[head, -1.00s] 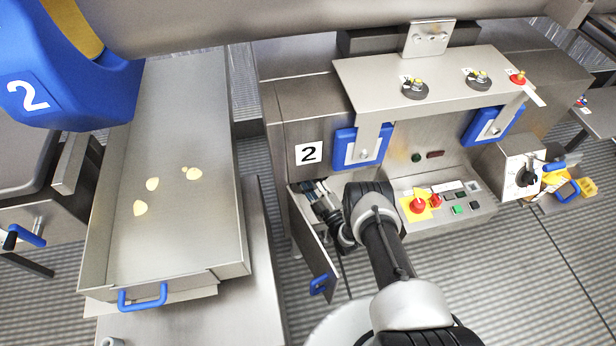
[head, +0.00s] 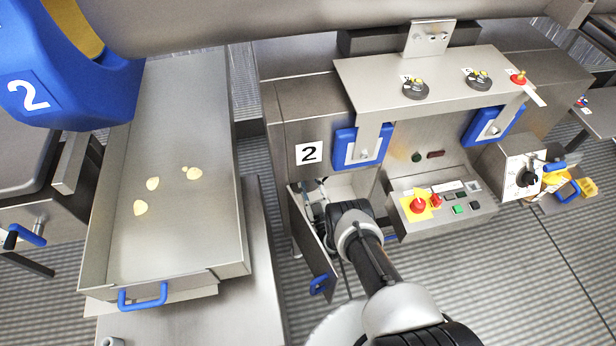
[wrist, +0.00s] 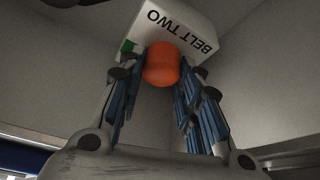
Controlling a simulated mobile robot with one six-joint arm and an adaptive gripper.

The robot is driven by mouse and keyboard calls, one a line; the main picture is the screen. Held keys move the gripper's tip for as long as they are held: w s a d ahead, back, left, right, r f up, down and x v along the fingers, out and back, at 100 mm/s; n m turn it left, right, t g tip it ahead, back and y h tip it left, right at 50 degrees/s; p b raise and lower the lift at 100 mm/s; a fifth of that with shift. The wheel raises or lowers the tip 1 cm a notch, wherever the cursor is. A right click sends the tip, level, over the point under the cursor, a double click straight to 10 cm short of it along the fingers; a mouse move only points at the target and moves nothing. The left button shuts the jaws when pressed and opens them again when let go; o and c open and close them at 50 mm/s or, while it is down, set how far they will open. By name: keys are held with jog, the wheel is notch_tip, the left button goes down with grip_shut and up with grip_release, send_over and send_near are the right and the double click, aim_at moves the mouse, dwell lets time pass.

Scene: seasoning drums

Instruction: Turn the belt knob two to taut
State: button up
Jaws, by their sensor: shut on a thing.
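In the wrist view, an orange-red knob (wrist: 163,62) sticks out of a white box (wrist: 175,24) lettered "BELT TWO". A green mark (wrist: 128,47) shows on the box beside the knob. My gripper (wrist: 155,75) has its two blue-padded fingers on either side of the knob and is shut on it. Which way the knob is set cannot be told. In the head view, my wrist reaches into the open cabinet (head: 347,187) under the "2" label, and the knob and fingertips are hidden there.
The cabinet's open door (head: 313,245) stands close to the left of my wrist. A control panel (head: 440,212) with red and green buttons lies to the right. A metal tray (head: 190,235) with several pale pieces is at the left.

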jog(key=shift+m, duration=0.5)
jog(key=o, duration=1)
jog(key=shift+o, duration=0.2)
jog(key=shift+n, duration=0.4)
